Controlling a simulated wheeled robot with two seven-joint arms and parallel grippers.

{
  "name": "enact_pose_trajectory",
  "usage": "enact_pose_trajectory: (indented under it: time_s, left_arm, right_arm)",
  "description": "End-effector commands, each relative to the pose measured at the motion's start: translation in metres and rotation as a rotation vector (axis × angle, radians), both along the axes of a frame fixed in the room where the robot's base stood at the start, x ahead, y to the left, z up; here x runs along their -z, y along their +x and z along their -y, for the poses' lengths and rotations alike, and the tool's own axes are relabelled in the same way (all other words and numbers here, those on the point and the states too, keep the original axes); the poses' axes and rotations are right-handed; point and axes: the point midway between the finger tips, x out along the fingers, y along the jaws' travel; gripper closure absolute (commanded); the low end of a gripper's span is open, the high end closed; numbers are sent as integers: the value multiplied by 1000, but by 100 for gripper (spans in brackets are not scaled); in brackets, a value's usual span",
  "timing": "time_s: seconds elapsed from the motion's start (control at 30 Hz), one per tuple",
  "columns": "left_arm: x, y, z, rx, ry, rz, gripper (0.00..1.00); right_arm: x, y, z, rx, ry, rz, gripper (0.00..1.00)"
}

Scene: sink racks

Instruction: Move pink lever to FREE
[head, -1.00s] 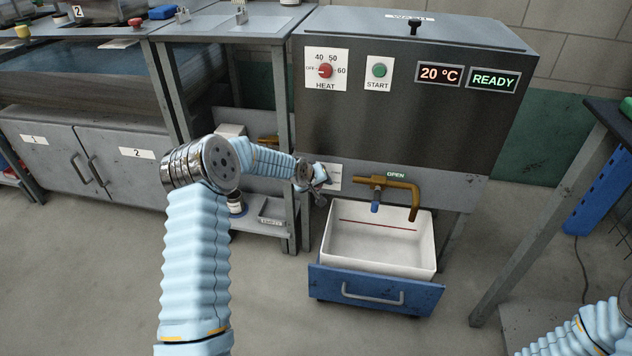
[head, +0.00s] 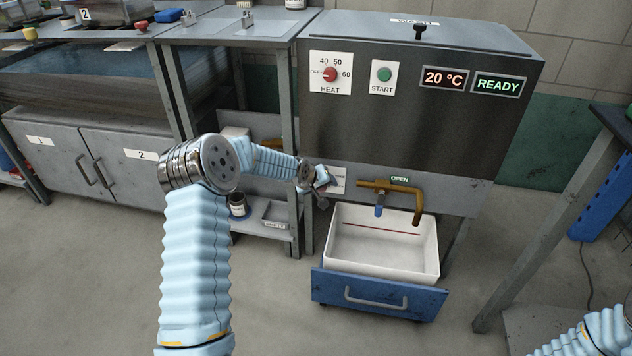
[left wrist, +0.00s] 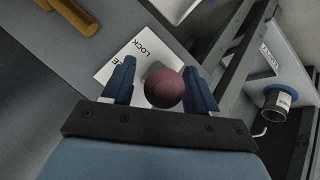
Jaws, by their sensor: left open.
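The lever's dull pink ball knob (left wrist: 164,88) shows in the left wrist view, between the two blue fingers of my left gripper (left wrist: 157,86). The fingers are open, one on each side of the knob. I cannot tell whether either finger touches it. A white label (left wrist: 130,58) behind it reads LOCK, with its other word partly hidden by a finger. In the head view the left gripper (head: 322,183) is at the lower left of the wash machine, beside the label (head: 338,180); the knob is hidden there. My right gripper is out of view.
A brown pipe with a blue-handled valve (head: 379,209) is right of the gripper, over a white basin (head: 385,262) in an open blue drawer (head: 378,294). A grey frame leg (head: 308,200) and a shelf with a jar (head: 238,206) are on the left.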

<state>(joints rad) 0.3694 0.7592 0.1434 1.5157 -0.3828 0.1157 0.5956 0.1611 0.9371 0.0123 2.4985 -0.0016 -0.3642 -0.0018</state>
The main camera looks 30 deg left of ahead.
Motion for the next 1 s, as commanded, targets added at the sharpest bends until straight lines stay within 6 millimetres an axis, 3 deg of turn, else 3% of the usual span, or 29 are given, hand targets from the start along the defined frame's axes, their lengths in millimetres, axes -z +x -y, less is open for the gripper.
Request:
enact_pose_trajectory:
  time_s: [0.3, 0.5, 1.0]
  left_arm:
    - [-58, -52, -9, -3, 1, 4, 42]
    - [-82, -74, -11, -1, 0, 2, 42]
    - [-89, -82, -11, 1, -1, 1, 42]
  right_arm:
    - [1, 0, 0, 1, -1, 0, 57]
    - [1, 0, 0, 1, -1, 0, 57]
    - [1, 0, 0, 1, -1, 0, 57]
